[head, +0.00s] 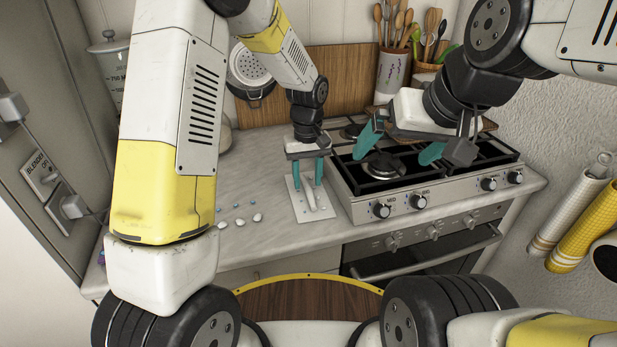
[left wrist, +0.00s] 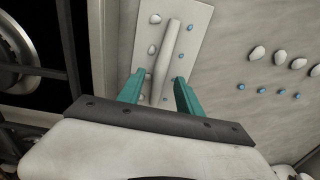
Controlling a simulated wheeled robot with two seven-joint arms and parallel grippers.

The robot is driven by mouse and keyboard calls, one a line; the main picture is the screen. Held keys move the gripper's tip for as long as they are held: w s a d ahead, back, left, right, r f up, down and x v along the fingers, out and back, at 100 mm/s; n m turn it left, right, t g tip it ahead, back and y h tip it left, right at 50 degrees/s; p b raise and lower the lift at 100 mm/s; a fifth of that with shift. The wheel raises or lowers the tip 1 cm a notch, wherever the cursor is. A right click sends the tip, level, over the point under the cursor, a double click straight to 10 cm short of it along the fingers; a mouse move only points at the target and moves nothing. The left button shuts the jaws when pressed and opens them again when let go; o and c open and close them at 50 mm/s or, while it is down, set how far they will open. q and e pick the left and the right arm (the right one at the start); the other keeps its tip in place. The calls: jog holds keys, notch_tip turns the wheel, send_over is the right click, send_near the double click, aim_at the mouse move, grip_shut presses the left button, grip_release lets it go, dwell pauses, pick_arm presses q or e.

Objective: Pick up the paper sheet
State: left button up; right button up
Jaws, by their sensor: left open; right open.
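The paper sheet (head: 325,208) is a pale rectangle lying on the counter left of the stove; it also shows in the left wrist view (left wrist: 200,28). Whether the fingertips touch the sheet is unclear. My right gripper (head: 401,147) is open and empty above the stove.
The gas stove (head: 400,190) stands right of the sheet. More white pebbles (head: 257,217) and blue beads (head: 236,206) lie on the counter to the left. A wooden board (head: 335,80) and a utensil holder (head: 392,72) stand at the back.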

pick_arm(q)
jog(key=shift+f, duration=0.6)
grip_shut()
jog(key=shift+r, duration=0.45)
jog(key=r, duration=0.3)
jog(key=shift+s, duration=0.2)
jog(key=s, duration=1)
jog(key=s+r, duration=0.1)
jog(key=s, duration=0.4)
jog(key=shift+s+r, duration=0.1)
jog(key=shift+s, duration=0.2)
